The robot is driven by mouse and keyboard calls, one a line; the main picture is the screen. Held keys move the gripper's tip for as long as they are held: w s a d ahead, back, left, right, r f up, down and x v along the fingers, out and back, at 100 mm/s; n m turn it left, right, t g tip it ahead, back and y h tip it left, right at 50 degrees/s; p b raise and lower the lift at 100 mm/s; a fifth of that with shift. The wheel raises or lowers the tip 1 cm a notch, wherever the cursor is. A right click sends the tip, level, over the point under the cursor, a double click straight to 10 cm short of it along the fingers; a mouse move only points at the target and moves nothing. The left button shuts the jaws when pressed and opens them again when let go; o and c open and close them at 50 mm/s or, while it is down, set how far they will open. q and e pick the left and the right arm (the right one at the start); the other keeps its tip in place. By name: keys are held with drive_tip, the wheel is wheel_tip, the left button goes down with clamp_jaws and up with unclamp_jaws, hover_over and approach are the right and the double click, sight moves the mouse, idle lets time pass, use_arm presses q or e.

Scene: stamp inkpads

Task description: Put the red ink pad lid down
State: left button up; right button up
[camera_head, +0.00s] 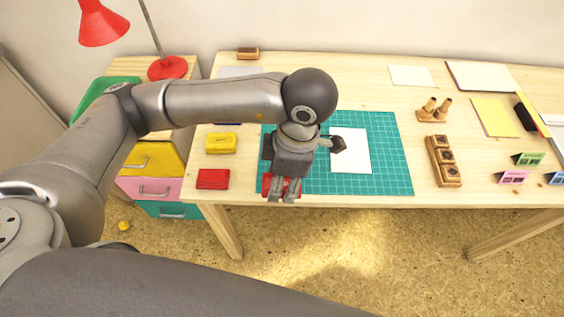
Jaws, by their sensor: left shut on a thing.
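My left gripper (284,194) points down over the front left part of the green cutting mat (390,170). It is shut on a red piece, the red ink pad lid (268,186), which shows on both sides of the fingers and is partly hidden by them. I cannot tell whether the lid touches the mat. The red ink pad (213,179) sits on the table near its front left edge, left of the gripper. My right gripper is not in view.
A yellow ink pad (221,143) sits behind the red one. White paper (350,150) lies on the mat. A wooden stamp holder (443,161), stamps (435,108) and small cards (513,177) stand to the right. A red lamp (168,68) stands at the back left.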

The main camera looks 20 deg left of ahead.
use_arm(q)
drive_tip(key=w+a+f, duration=0.1)
drive_tip(key=w+f, duration=0.1)
drive_tip(key=w, duration=0.1)
drive_tip(key=w+a+f, duration=0.1)
drive_tip(key=w+f, duration=0.2)
drive_tip(key=w+a+f, duration=0.1)
drive_tip(key=w+f, duration=0.1)
drive_tip(key=w, duration=0.1)
drive_tip(key=shift+w+f+p, duration=0.1)
drive_tip(key=shift+f+p, duration=0.2)
drive_tip(key=shift+w+a+f+p, duration=0.15)
drive_tip(key=shift+f+p, duration=0.1)
drive_tip(key=shift+f, duration=0.7)
drive_tip(key=shift+w+f+p, duration=0.15)
drive_tip(key=shift+f+p, duration=0.1)
drive_tip(key=shift+f, duration=0.8)
drive_tip(key=o, duration=0.7)
drive_tip(key=shift+o, duration=0.2)
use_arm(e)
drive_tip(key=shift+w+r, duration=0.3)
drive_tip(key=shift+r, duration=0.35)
